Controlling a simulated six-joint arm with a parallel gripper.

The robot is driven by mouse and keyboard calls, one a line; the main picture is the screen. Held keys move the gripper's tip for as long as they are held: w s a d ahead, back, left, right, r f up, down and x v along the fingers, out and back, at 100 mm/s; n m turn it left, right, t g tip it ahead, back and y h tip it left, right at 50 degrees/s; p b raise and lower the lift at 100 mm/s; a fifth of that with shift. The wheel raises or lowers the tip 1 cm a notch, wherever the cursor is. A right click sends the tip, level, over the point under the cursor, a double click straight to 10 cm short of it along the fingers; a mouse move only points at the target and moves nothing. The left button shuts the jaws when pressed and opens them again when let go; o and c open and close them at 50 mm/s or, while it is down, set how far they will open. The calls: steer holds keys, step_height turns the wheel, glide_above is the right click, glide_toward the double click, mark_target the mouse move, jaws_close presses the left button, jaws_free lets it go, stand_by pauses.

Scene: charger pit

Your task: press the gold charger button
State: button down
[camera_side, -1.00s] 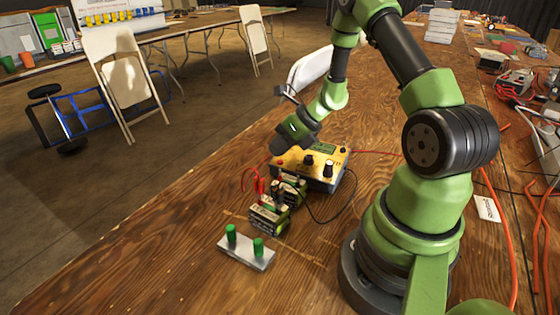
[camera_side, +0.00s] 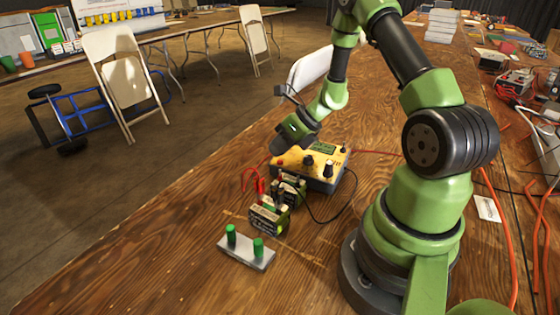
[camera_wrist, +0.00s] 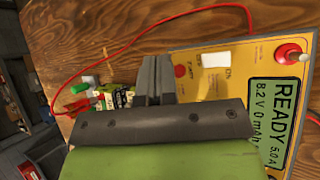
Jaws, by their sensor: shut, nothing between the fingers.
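The gold charger (camera_side: 322,160) sits on the wooden table in front of my arm. Its yellow top also shows in the wrist view (camera_wrist: 245,60). A green display (camera_wrist: 272,118) there reads READY, 8.2 V. A red round button (camera_wrist: 181,71) and a white block (camera_wrist: 216,60) sit on its face. My gripper (camera_side: 278,150) is at the charger's left end. In the wrist view its shut, empty fingers (camera_wrist: 155,68) lie just left of the red button. I cannot tell whether they touch the charger.
Green battery packs (camera_side: 270,212) with red leads stand in front of the charger. A metal plate with two green posts (camera_side: 246,252) lies nearer the camera. The table's left side is bare.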

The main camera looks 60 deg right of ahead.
mark_target(278, 166)
steer(key=shift+f, duration=0.15)
stand_by(0.3)
steer(key=shift+d+f, duration=0.1)
steer(key=shift+f, duration=0.2)
steer(key=shift+d+f, duration=0.1)
steer(key=shift+f, duration=0.25)
stand_by(0.5)
steer(key=shift+a+r, duration=0.2)
steer(key=shift+r, duration=0.6)
steer(key=shift+a+r, duration=0.25)
steer(key=shift+r, duration=1)
steer(key=shift+a+r, duration=0.2)
steer(key=shift+r, duration=1)
